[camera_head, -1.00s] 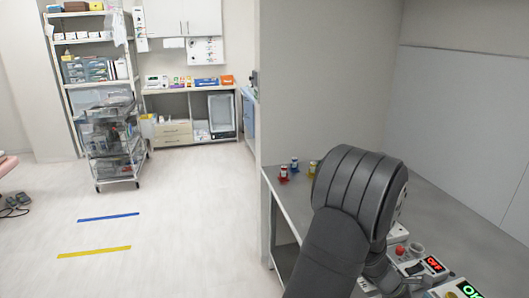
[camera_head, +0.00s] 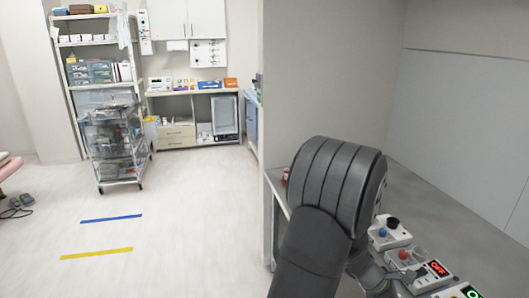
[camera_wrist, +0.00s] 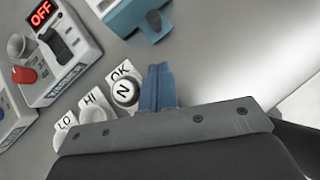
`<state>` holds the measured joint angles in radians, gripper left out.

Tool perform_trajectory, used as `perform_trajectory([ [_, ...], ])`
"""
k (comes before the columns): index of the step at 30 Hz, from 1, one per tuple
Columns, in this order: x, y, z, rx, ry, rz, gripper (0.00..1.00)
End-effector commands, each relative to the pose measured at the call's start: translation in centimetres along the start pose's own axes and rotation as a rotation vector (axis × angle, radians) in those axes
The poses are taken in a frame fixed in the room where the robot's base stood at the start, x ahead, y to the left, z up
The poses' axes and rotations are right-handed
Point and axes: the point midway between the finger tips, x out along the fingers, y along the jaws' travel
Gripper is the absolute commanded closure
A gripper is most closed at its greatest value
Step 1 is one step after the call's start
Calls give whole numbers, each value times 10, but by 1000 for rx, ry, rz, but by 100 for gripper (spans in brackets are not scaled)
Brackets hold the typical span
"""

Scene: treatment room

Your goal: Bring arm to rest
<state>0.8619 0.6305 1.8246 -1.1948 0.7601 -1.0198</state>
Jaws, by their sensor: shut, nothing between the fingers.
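My gripper (camera_wrist: 158,88) shows in the wrist view as two blue fingers pressed together, with nothing between them. The fingertips are beside a round knob marked N (camera_wrist: 124,92), close to the OK label; I cannot tell whether they touch it. In the head view my dark grey arm reaches over the bench at lower right, and the fingers are not clearly visible there.
A control box with a red OFF display (camera_head: 437,268) stands on the grey bench. Another box with black and blue knobs (camera_head: 390,237) is behind it. A blue box (camera_wrist: 140,15) lies past the fingertips. A wire cart (camera_head: 117,148) stands on the floor.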

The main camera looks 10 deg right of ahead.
Motion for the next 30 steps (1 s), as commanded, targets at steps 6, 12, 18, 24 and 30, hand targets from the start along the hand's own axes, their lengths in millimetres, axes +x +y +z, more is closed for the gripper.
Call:
perform_trajectory([
  [6, -43, 1, 0, 0, 0, 4, 100],
  [12, -61, -2, -1, -1, 2, -6, 100],
  [18, -21, -2, -1, -1, 2, -6, 100],
  [24, 17, -1, -1, -1, 3, -5, 100],
  [30, 50, 0, 18, 5, 0, -3, 100],
])
